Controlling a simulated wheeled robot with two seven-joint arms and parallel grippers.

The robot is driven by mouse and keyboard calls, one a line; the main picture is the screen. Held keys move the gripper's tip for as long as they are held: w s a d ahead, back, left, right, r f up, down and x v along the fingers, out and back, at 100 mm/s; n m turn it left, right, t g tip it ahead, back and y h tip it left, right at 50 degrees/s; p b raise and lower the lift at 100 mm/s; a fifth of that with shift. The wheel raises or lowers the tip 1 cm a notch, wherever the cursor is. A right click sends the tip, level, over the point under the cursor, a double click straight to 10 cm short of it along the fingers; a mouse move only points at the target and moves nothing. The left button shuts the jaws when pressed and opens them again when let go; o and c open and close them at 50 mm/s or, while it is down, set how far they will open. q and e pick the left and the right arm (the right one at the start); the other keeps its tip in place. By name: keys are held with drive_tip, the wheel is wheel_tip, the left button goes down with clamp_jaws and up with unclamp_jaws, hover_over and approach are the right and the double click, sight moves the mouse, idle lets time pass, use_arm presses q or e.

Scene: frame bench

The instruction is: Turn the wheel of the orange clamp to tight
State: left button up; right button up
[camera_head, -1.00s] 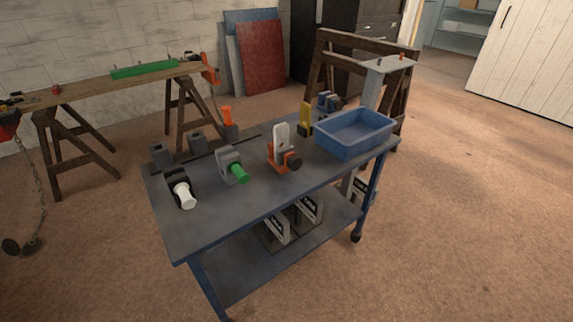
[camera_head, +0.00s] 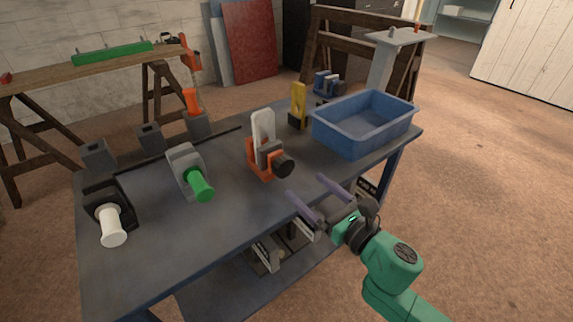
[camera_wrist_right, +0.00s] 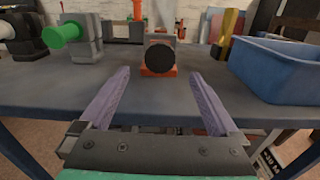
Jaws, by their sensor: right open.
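The orange clamp (camera_head: 262,165) stands on the dark bench top, with an orange base, a grey body and an upright white piece. Its round black wheel (camera_head: 283,165) faces the front edge of the bench. In the right wrist view the wheel (camera_wrist_right: 160,57) is straight ahead, above and beyond the fingertips. My right gripper (camera_head: 312,191) is open and empty, just off the front edge, apart from the clamp. In the right wrist view its two purple fingers (camera_wrist_right: 162,84) are spread wide, with the wheel between them in the picture. My left gripper is in no view.
A blue bin (camera_head: 362,124) stands right of the clamp. A grey clamp with a green handle (camera_head: 201,184) and a black one with a white handle (camera_head: 112,226) stand left. A yellow piece (camera_head: 298,105) is behind. The bench top (camera_head: 215,235) is bare in front.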

sight(286, 169)
drive_tip(key=p+x, duration=0.1)
drive_tip(key=x, duration=0.7)
drive_tip(key=shift+w+a, duration=0.2)
drive_tip(key=c, duration=1.4)
